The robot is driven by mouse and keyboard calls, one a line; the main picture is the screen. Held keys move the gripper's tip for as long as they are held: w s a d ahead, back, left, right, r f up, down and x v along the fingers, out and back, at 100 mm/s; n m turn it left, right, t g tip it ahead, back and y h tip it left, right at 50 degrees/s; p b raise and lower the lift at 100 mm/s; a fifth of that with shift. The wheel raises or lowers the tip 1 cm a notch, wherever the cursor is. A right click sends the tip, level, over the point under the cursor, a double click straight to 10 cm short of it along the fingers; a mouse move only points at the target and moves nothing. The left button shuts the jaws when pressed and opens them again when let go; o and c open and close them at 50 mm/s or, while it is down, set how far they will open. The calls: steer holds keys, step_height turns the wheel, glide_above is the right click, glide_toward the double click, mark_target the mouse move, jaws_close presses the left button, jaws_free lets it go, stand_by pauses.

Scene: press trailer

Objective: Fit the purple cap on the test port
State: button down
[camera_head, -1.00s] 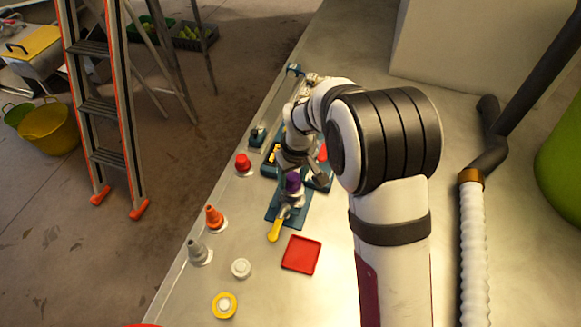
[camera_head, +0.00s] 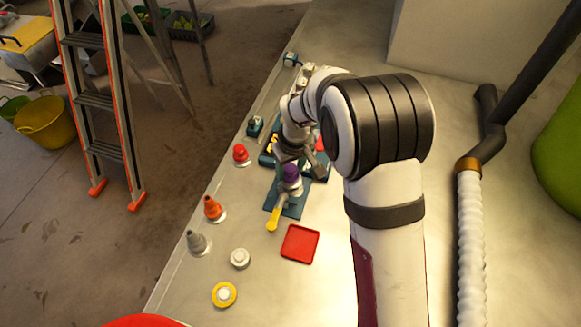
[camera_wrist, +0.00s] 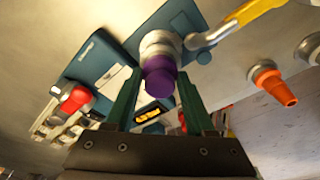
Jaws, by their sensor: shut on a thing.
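The purple cap (camera_head: 290,172) sits upright at the top of the silver test port (camera_head: 291,188), which stands on a blue-green plate with a yellow-handled lever (camera_head: 272,221). In the wrist view the purple cap (camera_wrist: 159,80) is between the tips of my two green fingers, and my gripper (camera_wrist: 158,88) is shut on it. The pale metal port (camera_wrist: 160,45) is directly beyond the cap, in line with it. I cannot tell whether the cap is fully seated. In the head view my wrist partly hides the fingers.
A red tray (camera_head: 300,244) lies in front of the port. A red cap piece (camera_head: 240,154), an orange cone (camera_head: 213,208), a grey cone (camera_head: 196,242), a white disc (camera_head: 240,258) and a yellow ring (camera_head: 224,294) stand along the left side of the bench. A corrugated hose (camera_head: 473,250) runs at right.

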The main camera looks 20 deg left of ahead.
steer(key=shift+f, duration=0.65)
steer(key=c, duration=0.5)
jaws_free()
steer(key=shift+s+d+r, duration=0.2)
steer(key=shift+r, duration=1.6)
steer(key=shift+s+d+r, duration=0.2)
steer(key=shift+r, duration=1.65)
steer(key=shift+s+d+r, duration=0.2)
steer(key=shift+r, duration=1.6)
step_height(320, 180, up, 9)
glide_above(294, 179)
